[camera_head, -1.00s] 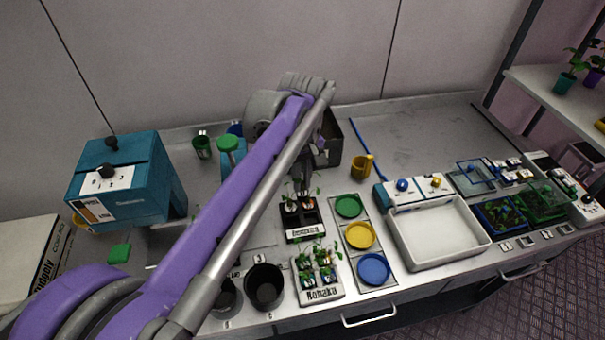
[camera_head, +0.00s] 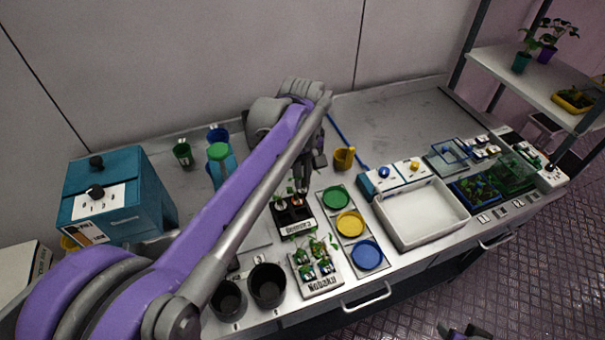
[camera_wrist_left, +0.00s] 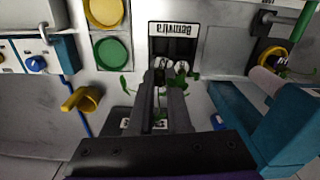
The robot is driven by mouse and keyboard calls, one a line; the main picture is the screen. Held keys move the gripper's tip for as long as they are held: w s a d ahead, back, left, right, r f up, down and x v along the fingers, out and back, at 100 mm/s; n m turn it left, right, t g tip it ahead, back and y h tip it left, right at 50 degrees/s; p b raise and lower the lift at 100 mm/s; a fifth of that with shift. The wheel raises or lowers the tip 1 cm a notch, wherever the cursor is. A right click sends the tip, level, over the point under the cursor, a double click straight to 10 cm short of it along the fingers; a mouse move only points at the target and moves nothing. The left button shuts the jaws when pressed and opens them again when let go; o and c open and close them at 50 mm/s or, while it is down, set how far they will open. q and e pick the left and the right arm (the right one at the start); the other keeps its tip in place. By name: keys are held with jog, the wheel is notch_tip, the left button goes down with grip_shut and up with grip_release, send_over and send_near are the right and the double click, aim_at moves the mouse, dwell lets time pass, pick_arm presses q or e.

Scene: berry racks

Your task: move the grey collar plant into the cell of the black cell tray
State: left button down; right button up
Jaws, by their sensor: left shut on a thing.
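The black cell tray (camera_head: 297,232), with a white name label, stands left of the coloured discs. It also shows in the wrist view (camera_wrist_left: 151,43), where the two cells by the label look dark and empty. Pale collars with green leaves show at its other cells. My left gripper (camera_head: 301,190) points down over that end of the tray. In the wrist view, my left gripper (camera_wrist_left: 168,80) is shut on a plant, seemingly the grey collar plant (camera_wrist_left: 180,68); its fingers partly hide the collar and stem. My right gripper (camera_head: 465,332) is partly cut off at the bottom edge.
A pale tray of several seedlings (camera_head: 323,287) and black pots (camera_head: 267,285) stand in front. Green, yellow (camera_head: 350,223) and blue discs lie right, beside a white basin (camera_head: 420,215). A yellow mug (camera_head: 344,158) stands behind.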

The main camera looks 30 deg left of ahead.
pick_arm(q)
jog(key=shift+f+b, duration=1.05)
jog(key=shift+f, duration=1.15)
jog(key=shift+f+b, duration=1.7)
jog(key=shift+f, duration=1.35)
pick_arm(e)
notch_tip(320, 180, down, 8)
jog(key=s, duration=0.2)
jog(key=shift+s+r+g, duration=0.2)
jog(key=shift+g, duration=0.1)
pick_arm(q)
jog(key=c, duration=0.8)
grip_release()
jog(key=shift+r+p, duration=2.7)
jog(key=shift+r, duration=1.85)
pick_arm(e)
notch_tip(320, 180, up, 7)
jog(key=w, duration=0.2)
jog(key=shift+w, duration=0.15)
pick_arm(q)
jog(key=shift+f, duration=0.1)
